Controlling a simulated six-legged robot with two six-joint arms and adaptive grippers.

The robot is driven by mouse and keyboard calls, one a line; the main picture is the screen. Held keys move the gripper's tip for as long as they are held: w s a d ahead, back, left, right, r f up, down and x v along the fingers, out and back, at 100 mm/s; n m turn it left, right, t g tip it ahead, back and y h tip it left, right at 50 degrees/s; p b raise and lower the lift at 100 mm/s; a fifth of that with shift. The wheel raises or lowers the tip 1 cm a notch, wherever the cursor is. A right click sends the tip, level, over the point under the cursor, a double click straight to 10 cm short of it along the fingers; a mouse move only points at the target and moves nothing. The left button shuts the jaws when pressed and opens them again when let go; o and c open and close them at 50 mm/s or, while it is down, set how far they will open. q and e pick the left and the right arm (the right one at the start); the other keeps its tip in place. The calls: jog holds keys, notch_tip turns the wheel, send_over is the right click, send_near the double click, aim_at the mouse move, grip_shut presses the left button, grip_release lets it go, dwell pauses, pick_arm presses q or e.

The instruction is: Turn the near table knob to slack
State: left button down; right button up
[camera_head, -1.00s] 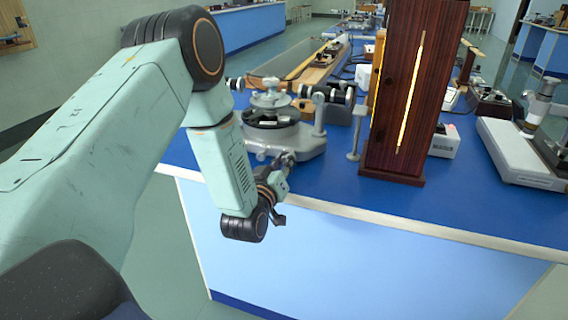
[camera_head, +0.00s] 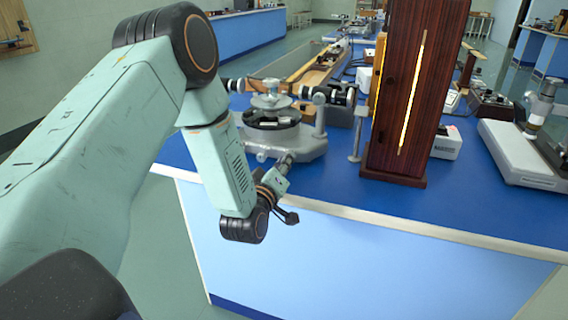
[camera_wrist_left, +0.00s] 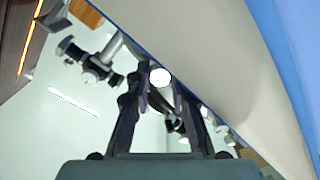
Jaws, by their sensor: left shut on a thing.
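The spectrometer (camera_head: 285,140) stands at the near left edge of the blue bench, with a grey base, a dark round table and a telescope tube. My left arm comes in from the left, and its gripper (camera_head: 285,164) is at the front of the spectrometer base. In the left wrist view, the near table knob (camera_wrist_left: 160,77) shows as a small pale round end between the two dark fingers of the left gripper (camera_wrist_left: 160,92). The fingers are closed on it. The knob is mostly hidden in the head view. My right gripper is not in view.
A tall dark wooden lamp housing (camera_head: 405,95) with a glowing slit stands right of the spectrometer. A pale microscope-like instrument (camera_head: 520,155) is farther right. The front strip of the blue bench top (camera_head: 470,205) is clear.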

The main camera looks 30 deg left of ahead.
pick_arm(q)
jog(key=shift+f, duration=0.1)
jog(key=c, duration=1.2)
grip_release()
jog(key=shift+o, duration=0.2)
jog(key=shift+s, duration=0.1)
jog(key=v, duration=1.1)
jog(key=shift+s+d, duration=0.2)
jog(key=shift+s, duration=0.2)
